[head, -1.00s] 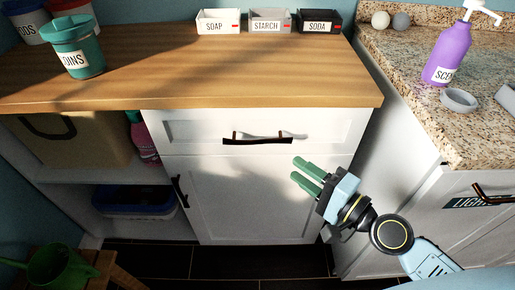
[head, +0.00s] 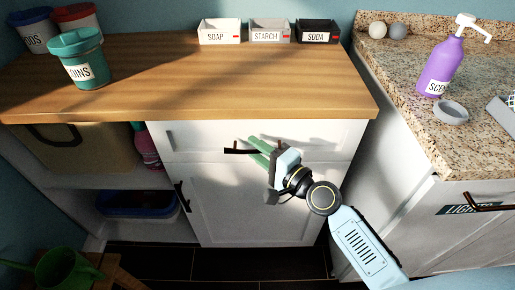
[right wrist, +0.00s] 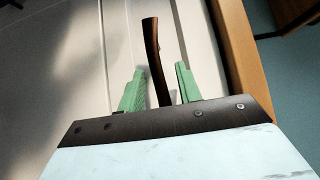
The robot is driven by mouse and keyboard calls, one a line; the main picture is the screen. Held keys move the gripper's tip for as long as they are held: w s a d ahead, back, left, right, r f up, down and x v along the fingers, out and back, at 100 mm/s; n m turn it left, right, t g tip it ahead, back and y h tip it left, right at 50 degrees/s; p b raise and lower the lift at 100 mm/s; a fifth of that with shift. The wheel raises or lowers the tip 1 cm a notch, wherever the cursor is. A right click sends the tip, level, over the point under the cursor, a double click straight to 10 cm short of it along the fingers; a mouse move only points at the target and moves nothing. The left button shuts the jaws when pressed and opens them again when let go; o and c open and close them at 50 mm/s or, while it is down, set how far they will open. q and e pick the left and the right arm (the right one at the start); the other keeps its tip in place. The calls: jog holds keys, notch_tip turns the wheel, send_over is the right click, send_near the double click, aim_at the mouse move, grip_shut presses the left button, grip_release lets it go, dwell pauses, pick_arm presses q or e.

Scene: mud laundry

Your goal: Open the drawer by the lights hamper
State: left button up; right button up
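The white drawer (head: 190,136) sits under the wooden counter, left of the hamper front with the LIGHTS label (head: 458,210). It looks closed. Its dark bar handle (head: 238,151) is partly hidden behind my right gripper (head: 251,147) in the head view. In the right wrist view, the handle (right wrist: 152,45) runs between the two green fingers of my right gripper (right wrist: 158,82). The fingers are apart, one on each side of the handle, with visible gaps. My left gripper is not in view.
Below the drawer is a white cabinet door with a dark side handle (head: 182,197). Open shelves with a blue bin (head: 135,203) stand left. A teal tub (head: 80,62) and small labelled boxes are on the wooden counter (head: 210,85). A purple bottle (head: 440,68) stands on the granite top.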

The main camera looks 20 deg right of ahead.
jog(key=shift+w, duration=0.1)
jog(key=shift+c, duration=0.4)
grip_shut()
jog(key=shift+a, duration=0.1)
